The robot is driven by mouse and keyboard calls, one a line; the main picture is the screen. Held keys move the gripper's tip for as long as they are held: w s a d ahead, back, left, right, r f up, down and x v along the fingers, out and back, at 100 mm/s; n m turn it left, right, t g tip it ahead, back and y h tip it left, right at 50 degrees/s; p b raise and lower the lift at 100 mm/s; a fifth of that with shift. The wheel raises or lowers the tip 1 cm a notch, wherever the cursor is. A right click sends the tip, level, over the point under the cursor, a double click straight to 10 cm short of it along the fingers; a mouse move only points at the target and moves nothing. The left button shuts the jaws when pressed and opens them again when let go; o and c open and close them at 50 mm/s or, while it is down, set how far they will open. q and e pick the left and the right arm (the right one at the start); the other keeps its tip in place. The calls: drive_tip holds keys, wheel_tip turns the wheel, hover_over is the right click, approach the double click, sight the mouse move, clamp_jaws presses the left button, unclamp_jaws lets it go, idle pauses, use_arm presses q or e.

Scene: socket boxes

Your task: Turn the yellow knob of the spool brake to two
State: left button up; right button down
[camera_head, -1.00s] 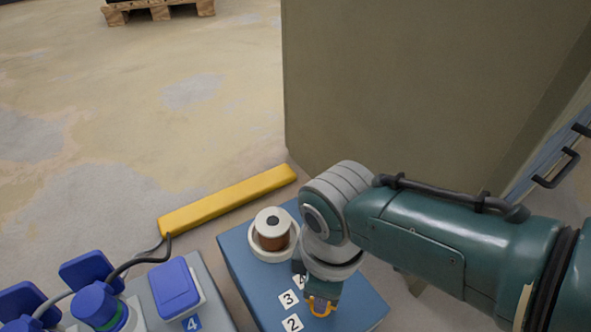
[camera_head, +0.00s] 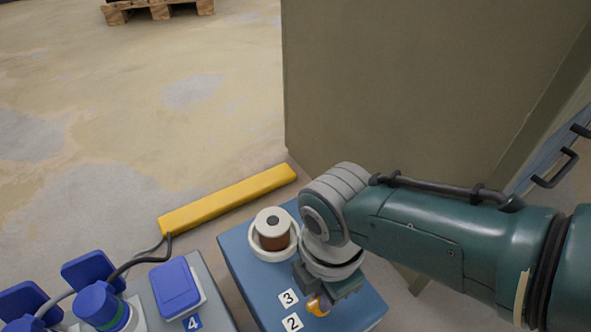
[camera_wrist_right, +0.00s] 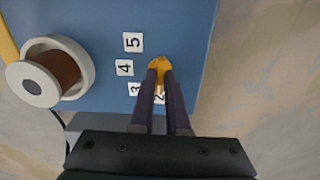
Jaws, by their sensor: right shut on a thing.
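The yellow knob (camera_wrist_right: 159,63) sits on top of the blue spool brake box (camera_head: 262,295). My right gripper (camera_wrist_right: 160,72) is shut on the knob from above; in the head view the gripper (camera_head: 318,299) hides part of it. Number labels lie in an arc beside the knob: 2 (camera_head: 292,323) and 3 (camera_head: 289,297) show in the head view, and 4 (camera_wrist_right: 124,68) and 5 (camera_wrist_right: 133,42) in the wrist view. In the wrist view the fingers partly cover the 2 and 3 labels. I cannot tell exactly which number the knob points at. My left gripper is not in view.
A white-flanged spool with brown winding (camera_head: 274,233) stands on the box, close to my right wrist. A grey socket box with blue covers (camera_head: 176,289) is at the lower left. A yellow bar (camera_head: 228,200) lies behind. A large olive block (camera_head: 400,90) stands behind my arm.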

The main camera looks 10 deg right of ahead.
drive_tip(key=shift+n, duration=0.4)
drive_tip(key=c, duration=0.9)
unclamp_jaws()
wheel_tip(320, 180, up, 10)
drive_tip(key=p, duration=0.9)
